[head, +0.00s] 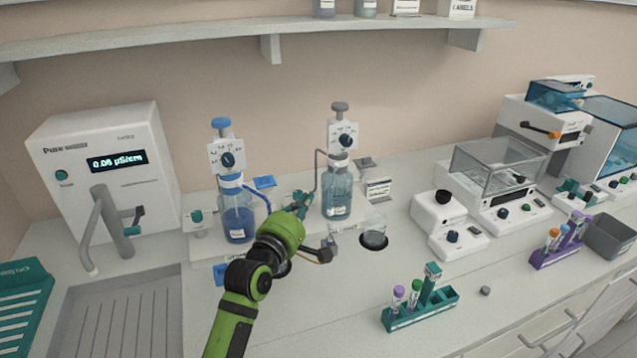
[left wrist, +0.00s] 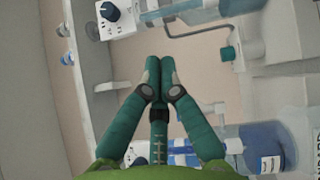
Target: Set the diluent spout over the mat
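Two dispenser bottles stand at the back of the bench: a dark blue one (head: 238,218) with a blue knob, and a pale teal one (head: 337,195) with a grey knob. I cannot read which is the diluent. A thin grey spout tube (head: 317,168) bends down from the right dispenser; it also shows in the left wrist view (left wrist: 195,33), apart from my fingers. A dark round mat (head: 374,249) lies under a clear beaker (head: 374,232) right of the bottles. My left gripper (head: 302,205) is between the bottles; in the left wrist view its fingertips (left wrist: 160,67) meet with nothing visible between. My right gripper is out of view.
A water unit (head: 105,155) and ridged drain area (head: 125,315) are at left. A teal tube rack (head: 420,308) stands in front right, with balances (head: 500,185) behind it. A shelf (head: 200,40) runs overhead.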

